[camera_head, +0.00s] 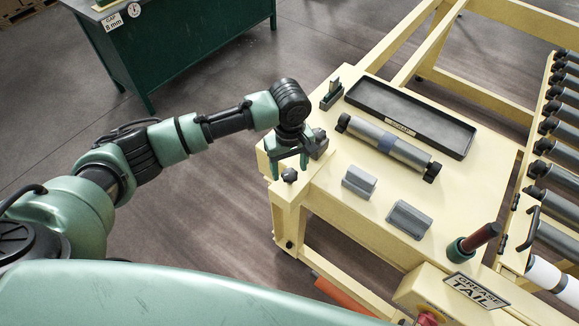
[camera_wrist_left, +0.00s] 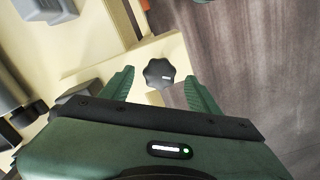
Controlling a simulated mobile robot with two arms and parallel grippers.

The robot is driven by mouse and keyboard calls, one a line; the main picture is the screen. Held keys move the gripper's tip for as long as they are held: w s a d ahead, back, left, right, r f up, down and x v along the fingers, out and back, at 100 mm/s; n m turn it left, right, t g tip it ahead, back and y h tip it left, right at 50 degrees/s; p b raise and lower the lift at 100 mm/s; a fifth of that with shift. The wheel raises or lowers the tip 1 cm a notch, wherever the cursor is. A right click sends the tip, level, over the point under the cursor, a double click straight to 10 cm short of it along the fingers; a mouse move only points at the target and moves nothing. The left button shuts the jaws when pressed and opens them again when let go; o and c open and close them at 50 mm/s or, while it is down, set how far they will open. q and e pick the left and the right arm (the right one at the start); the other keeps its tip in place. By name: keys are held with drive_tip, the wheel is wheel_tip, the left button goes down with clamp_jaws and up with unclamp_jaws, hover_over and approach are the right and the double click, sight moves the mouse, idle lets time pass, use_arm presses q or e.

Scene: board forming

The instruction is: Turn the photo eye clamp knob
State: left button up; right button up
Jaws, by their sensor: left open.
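The clamp knob is a black, lobed knob (camera_head: 289,175) at the near left corner of the cream frame. In the left wrist view the knob (camera_wrist_left: 159,73) shows face-on with a small white mark, lying between and a little beyond the two green fingertips. My left gripper (camera_head: 288,172) points down at this corner, open and empty; its fingers also show in the left wrist view (camera_wrist_left: 158,90) on either side of the knob, apart from it. The photo eye itself I cannot make out for certain. My right gripper is not in view.
The cream frame top holds a black tray (camera_head: 412,118), a grey roller (camera_head: 388,145), two grey blocks (camera_head: 359,181) (camera_head: 409,219) and a dark red handle in a green cup (camera_head: 472,243). A roller conveyor (camera_head: 557,180) stands right. A green cabinet (camera_head: 180,45) stands behind; floor left of the frame is clear.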

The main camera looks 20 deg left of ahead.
use_arm(q)
drive_tip(key=shift+f, duration=0.8)
clamp_jaws()
